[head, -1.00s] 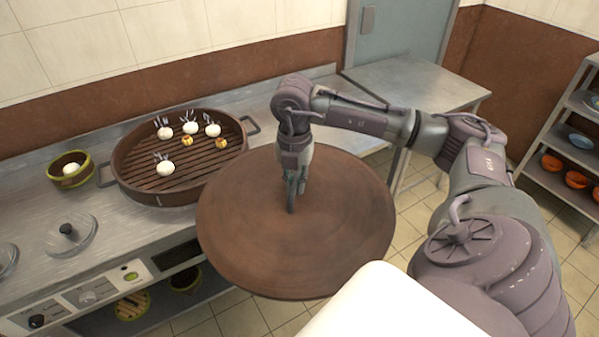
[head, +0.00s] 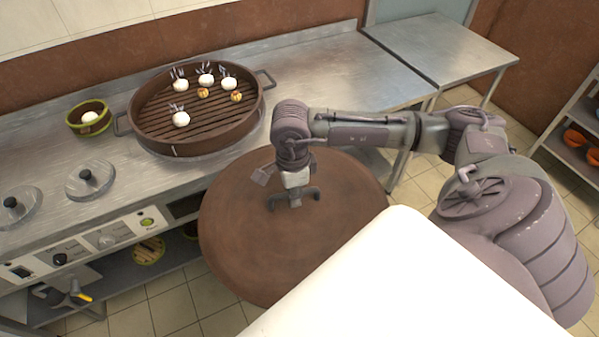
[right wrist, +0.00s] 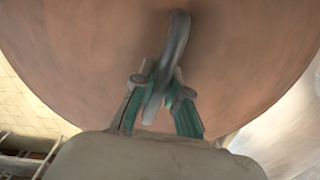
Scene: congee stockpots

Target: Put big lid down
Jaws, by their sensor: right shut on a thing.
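The big lid (head: 250,240) is a wide brown disc, held in the air in front of the counter. My right gripper (head: 294,200) is above its middle. In the right wrist view the right gripper (right wrist: 162,95) is shut on the lid's dark curved handle (right wrist: 176,50), and the lid's brown top (right wrist: 90,50) fills most of the picture. The big brown steamer pot (head: 215,145) stands uncovered on the counter, with several white buns (head: 181,119) and small yellow pieces (head: 236,97) on its slatted rack. My left gripper is not in view.
The steel counter (head: 330,75) is bare right of the steamer, and a steel table (head: 450,50) adjoins it. Left of the steamer are a small green-rimmed steamer (head: 88,117) and two small metal lids (head: 90,180). A shelf with orange bowls (head: 575,138) stands at right.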

